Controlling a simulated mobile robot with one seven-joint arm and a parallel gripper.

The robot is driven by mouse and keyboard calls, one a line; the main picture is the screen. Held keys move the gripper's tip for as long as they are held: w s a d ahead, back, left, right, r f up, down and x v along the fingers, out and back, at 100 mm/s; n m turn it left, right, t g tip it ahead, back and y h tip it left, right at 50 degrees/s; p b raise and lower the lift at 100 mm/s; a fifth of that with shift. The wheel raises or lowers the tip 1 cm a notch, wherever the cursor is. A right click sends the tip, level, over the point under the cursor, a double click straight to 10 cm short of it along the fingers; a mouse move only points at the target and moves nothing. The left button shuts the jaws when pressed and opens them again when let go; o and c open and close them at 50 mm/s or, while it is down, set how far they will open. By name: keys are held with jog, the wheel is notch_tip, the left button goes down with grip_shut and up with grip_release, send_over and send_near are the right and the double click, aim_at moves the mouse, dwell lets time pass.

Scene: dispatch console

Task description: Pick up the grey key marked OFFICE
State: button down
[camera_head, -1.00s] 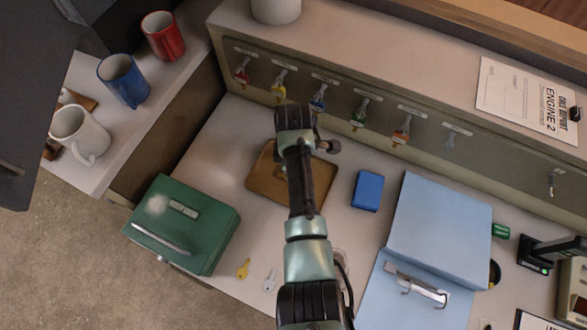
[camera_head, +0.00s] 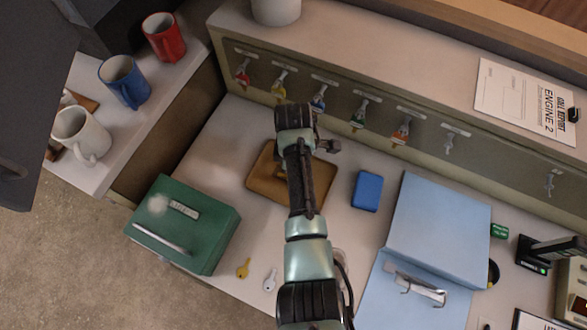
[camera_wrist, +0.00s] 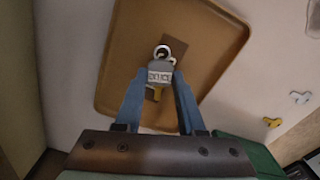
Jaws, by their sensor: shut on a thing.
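My gripper (camera_wrist: 159,78) has its two blue fingers closed around a grey key (camera_wrist: 161,68) in the wrist view. The key has a ring at its top and a small light label with dark letters too small to read for sure. A yellowish piece shows just below the label between the fingers. The key is over the brown tray (camera_wrist: 120,48), and I cannot tell whether it touches it. In the head view my wrist is above the tray (camera_head: 262,183) and hides the held key.
A yellow key (camera_head: 243,268) and a grey key (camera_head: 269,280) lie on the desk beside the green box (camera_head: 190,222). A blue block (camera_head: 367,190) and a light blue binder-like case (camera_head: 440,220) are right of the tray. Several keys hang along the back panel (camera_head: 400,165).

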jog(key=shift+r+p, duration=2.1)
jog(key=shift+r, duration=0.2)
